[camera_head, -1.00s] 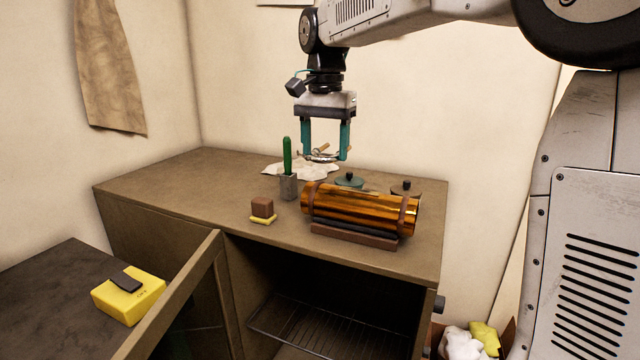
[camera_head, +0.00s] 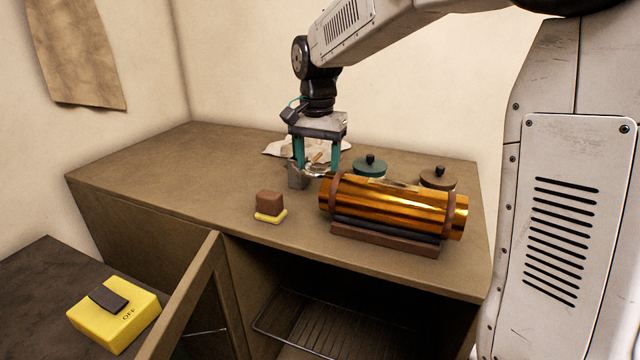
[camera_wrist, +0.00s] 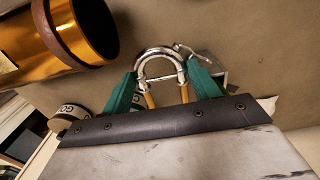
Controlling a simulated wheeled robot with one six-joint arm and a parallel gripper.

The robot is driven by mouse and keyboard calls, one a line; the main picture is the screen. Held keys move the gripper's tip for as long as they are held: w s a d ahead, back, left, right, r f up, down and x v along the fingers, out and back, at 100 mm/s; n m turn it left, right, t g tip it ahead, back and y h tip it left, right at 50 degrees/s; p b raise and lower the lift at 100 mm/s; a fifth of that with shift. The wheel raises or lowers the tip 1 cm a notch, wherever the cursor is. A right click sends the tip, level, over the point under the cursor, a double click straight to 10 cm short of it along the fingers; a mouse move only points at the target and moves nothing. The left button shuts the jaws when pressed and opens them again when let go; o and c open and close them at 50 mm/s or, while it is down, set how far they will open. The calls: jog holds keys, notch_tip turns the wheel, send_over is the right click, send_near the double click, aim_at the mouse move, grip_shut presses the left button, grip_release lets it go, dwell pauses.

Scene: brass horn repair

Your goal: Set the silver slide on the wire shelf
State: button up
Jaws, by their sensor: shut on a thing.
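The silver slide (camera_wrist: 158,54) is a shiny U-shaped tube with two brass-coloured ends. My gripper (camera_wrist: 163,84) is shut on it, with a teal finger on either side in the wrist view. In the head view, my gripper (camera_head: 316,167) and the slide (camera_head: 318,172) hang above the worktop, between the grey holder and the brass tube; the slide is partly hidden by the fingers. The wire shelf (camera_head: 312,328) is low inside the open cabinet under the worktop. Its deeper part is dark, and the visible part looks empty.
A brass tube (camera_head: 395,205) lies on a cradle near the worktop's front. The grey holder (camera_head: 297,179), a brown block (camera_head: 269,200) and two lidded pots (camera_head: 370,166) stand nearby. The open cabinet door (camera_head: 190,300) juts forward. A yellow box (camera_head: 115,318) sits on the left surface.

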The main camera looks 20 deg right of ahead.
jog(key=shift+s+f, duration=0.1)
jog(key=shift+f, duration=2.95)
jog(key=o, duration=1)
jog(key=shift+f, duration=0.1)
